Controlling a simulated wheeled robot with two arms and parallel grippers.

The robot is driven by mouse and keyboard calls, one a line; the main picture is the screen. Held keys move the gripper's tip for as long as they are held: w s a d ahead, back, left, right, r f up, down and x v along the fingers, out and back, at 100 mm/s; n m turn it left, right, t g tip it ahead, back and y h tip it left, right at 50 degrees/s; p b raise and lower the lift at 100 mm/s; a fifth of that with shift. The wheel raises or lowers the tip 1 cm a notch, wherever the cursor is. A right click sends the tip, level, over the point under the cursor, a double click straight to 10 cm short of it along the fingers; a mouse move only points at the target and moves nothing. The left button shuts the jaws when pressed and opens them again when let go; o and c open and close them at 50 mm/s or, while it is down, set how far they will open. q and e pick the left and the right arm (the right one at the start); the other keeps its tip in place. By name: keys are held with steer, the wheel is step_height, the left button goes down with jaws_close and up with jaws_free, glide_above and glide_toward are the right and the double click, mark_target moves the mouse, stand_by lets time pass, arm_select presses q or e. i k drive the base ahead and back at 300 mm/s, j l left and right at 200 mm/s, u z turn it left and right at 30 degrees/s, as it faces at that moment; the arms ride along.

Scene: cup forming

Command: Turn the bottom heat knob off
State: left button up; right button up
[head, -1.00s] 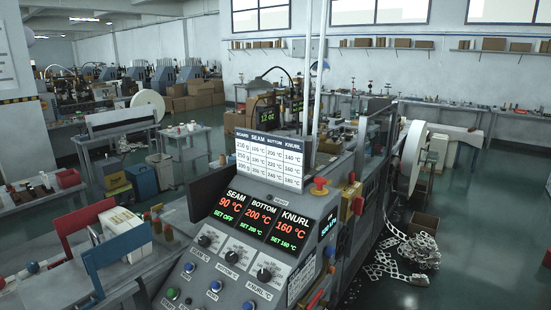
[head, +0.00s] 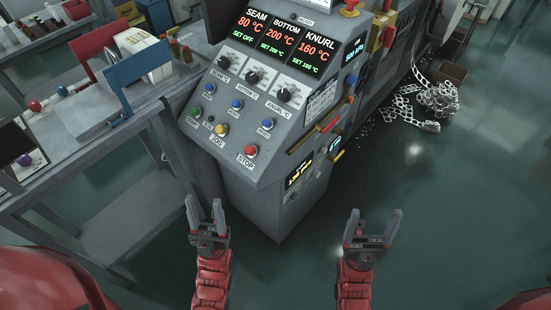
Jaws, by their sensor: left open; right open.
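The bottom heat knob (head: 254,78) is the middle of three black knobs on the sloped grey control panel (head: 240,105). The seam knob (head: 224,63) is to its left and the knurl knob (head: 284,94) to its right. The display (head: 283,37) above reads SEAM 80 °C SET OFF, BOTTOM 200 °C SET 200, KNURL 160 °C SET 160. My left gripper (head: 205,212) is open and empty, below the panel near the machine's lower left. My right gripper (head: 373,226) is open and empty over the floor, right of the machine. Neither touches the panel.
Below the knobs are several coloured buttons, including a red STOP button (head: 251,150) and a yellow JOG button (head: 221,129). A red emergency button (head: 350,3) is at the top. A grey side table (head: 75,165) stands left. Floor at right is clear, with scrap (head: 432,100) farther back.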

mark_target(251, 77)
steer(key=i+j+u, duration=0.2)
steer(key=u, duration=0.15)
steer(key=i+j+u, duration=0.2)
steer(key=u, duration=0.15)
steer(key=i+j+u, duration=0.1)
steer(key=i+u, duration=0.25)
steer(key=k, duration=0.05)
